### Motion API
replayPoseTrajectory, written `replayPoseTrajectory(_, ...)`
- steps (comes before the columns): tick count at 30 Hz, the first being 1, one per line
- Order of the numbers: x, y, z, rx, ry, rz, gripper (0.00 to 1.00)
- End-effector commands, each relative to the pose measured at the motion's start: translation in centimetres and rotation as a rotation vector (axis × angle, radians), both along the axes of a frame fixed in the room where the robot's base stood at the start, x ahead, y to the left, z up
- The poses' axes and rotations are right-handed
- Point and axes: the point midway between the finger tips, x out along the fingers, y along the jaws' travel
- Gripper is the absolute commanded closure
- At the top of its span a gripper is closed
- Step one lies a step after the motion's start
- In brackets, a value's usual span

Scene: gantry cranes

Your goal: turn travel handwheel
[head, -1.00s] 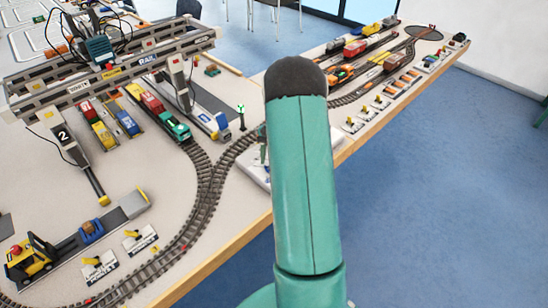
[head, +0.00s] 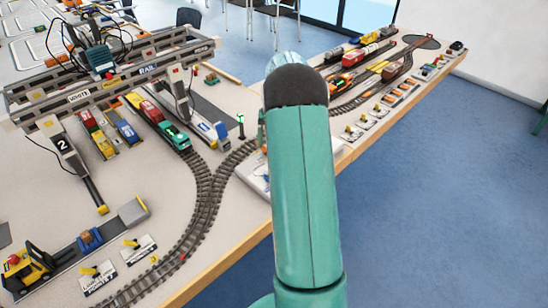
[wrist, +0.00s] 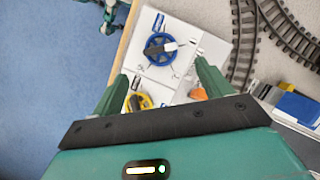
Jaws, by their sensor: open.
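In the wrist view a blue handwheel (wrist: 154,58) with a dark hub and a white and black handle lies on a white control panel (wrist: 182,26). A smaller yellow handwheel (wrist: 131,104) sits lower on the panel, partly hidden by my gripper. I cannot read which one is labelled travel. My gripper (wrist: 161,69) is open and empty, its two green fingers either side of the panel area below the blue wheel; contact does not show. In the head view my arm hides most of the panel (head: 254,172).
The gantry crane (head: 110,85) stands left over toy wagons. Curved track (head: 205,190) runs beside the panel. An orange part (wrist: 198,93) lies near the right finger. Small yellow levers (head: 352,131) line the table's far right edge. Blue floor to the right is clear.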

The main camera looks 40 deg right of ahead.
Motion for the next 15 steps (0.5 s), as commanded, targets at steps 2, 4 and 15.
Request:
replayPoseTrajectory(2, 0.5, -0.6, 1.6, -0.003, -0.003, -0.001, 0.22)
replayPoseTrajectory(4, 0.7, -1.0, 2.7, -0.002, -0.002, -0.001, 0.22)
replayPoseTrajectory(15, 1.1, -1.6, 4.7, 0.0, 0.0, -0.001, 0.22)
